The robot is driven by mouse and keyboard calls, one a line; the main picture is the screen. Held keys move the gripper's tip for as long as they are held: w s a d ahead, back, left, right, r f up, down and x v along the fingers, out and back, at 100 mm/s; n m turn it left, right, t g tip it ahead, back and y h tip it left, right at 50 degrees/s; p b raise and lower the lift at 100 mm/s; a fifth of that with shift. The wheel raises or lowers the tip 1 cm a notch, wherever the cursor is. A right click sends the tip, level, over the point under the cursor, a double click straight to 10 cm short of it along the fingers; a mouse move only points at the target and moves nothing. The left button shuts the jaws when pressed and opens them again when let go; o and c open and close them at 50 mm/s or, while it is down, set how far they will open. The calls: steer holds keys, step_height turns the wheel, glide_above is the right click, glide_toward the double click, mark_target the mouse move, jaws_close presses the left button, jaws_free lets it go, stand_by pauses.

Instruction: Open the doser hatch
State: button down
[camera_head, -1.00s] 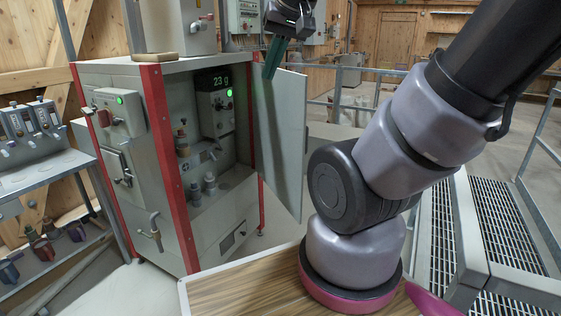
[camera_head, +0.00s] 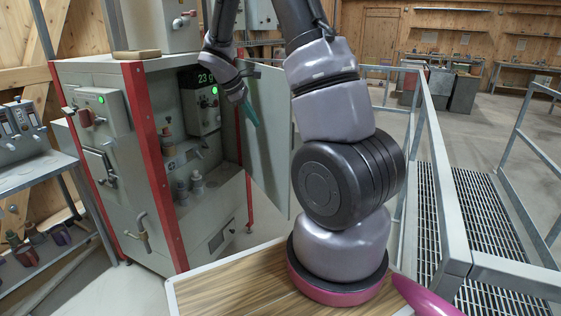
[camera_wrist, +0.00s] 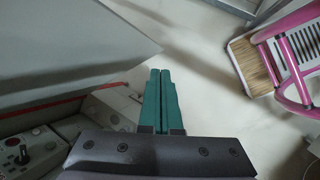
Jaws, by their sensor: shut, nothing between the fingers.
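The doser hatch is a light grey door panel (camera_head: 268,150) hinged on the right side of the red-edged cabinet (camera_head: 146,125). It stands swung outward, and the cabinet's inside shows. My gripper (camera_head: 254,119) has green fingers, shut and empty, pointing down in front of the hatch's upper part in the head view. I cannot tell whether they touch it. In the wrist view the fingers (camera_wrist: 160,88) are side by side over the pale floor, with a large grey panel to their left that may be the hatch.
Inside the cabinet are a green-lit display (camera_head: 206,77) and several small bottles (camera_head: 197,182). Valves and a control box (camera_head: 98,108) sit on its left face. A bench (camera_head: 30,170) stands at the left. Metal railings (camera_head: 435,190) and a grated walkway (camera_head: 485,225) are at the right.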

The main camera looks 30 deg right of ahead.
steer(key=w+d+f+n+h, duration=0.1)
steer(key=w+f+n+h, duration=0.2)
steer(key=f, duration=0.4)
steer(key=w+d+f+n, duration=0.1)
steer(key=w+f+n, duration=0.25)
steer(key=f, duration=0.35)
glide_toward(287, 164)
steer(key=a+f+x, duration=0.1)
steer(key=x, duration=0.4)
steer(key=shift+w+d+n, duration=0.1)
steer(key=shift+d+n, duration=0.15)
steer(key=shift+d, duration=0.45)
